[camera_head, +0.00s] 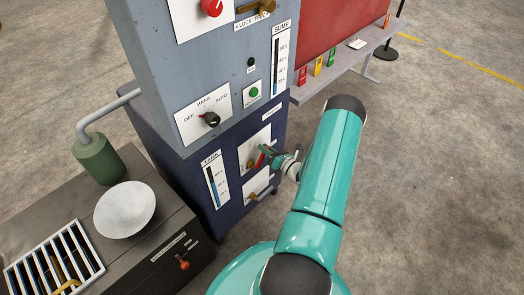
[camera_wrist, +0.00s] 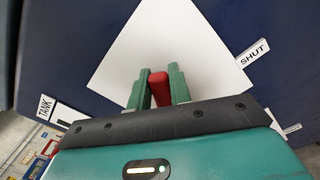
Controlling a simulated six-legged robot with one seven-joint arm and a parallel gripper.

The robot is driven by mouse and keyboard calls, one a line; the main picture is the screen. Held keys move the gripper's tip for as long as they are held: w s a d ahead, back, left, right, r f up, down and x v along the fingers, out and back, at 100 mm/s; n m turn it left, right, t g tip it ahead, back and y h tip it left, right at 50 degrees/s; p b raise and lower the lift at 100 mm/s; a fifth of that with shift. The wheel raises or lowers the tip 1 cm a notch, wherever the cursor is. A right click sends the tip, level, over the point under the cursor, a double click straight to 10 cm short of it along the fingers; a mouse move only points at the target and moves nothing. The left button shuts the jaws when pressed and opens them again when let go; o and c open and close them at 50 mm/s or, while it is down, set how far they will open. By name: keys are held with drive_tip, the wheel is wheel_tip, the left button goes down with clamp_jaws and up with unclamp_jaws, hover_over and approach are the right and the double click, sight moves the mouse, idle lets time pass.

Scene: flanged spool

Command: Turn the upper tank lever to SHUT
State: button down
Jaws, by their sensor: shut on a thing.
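The upper tank lever has a red handle (camera_head: 260,161) on a white plate on the dark blue lower cabinet. My gripper (camera_head: 267,152) reaches it from the right. In the wrist view, the two green fingers of my gripper (camera_wrist: 159,71) are shut on the red handle (camera_wrist: 159,89), one finger on each side. The white plate (camera_wrist: 165,40) lies behind it. A SHUT label (camera_wrist: 252,53) is beside the plate's right corner. The lever's pivot and much of its length are hidden by my gripper, so its exact angle is hard to tell.
A second lever (camera_head: 262,193) sits on a plate just below. A TANK gauge (camera_head: 216,183) is left of the levers. A grey panel (camera_head: 210,75) with knobs is above. The floor at right is open.

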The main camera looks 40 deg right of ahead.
drive_tip(key=d+f+m, duration=0.1)
drive_tip(key=d+m, duration=0.1)
drive_tip(key=m, duration=0.1)
drive_tip(key=shift+f, duration=0.35)
wheel_tip(320, 180, down, 6)
drive_tip(key=d+m, duration=0.2)
drive_tip(key=m, duration=0.6)
drive_tip(key=shift+f, duration=0.25)
drive_tip(key=shift+d, duration=0.1)
drive_tip(key=c, duration=1.3)
unclamp_jaws()
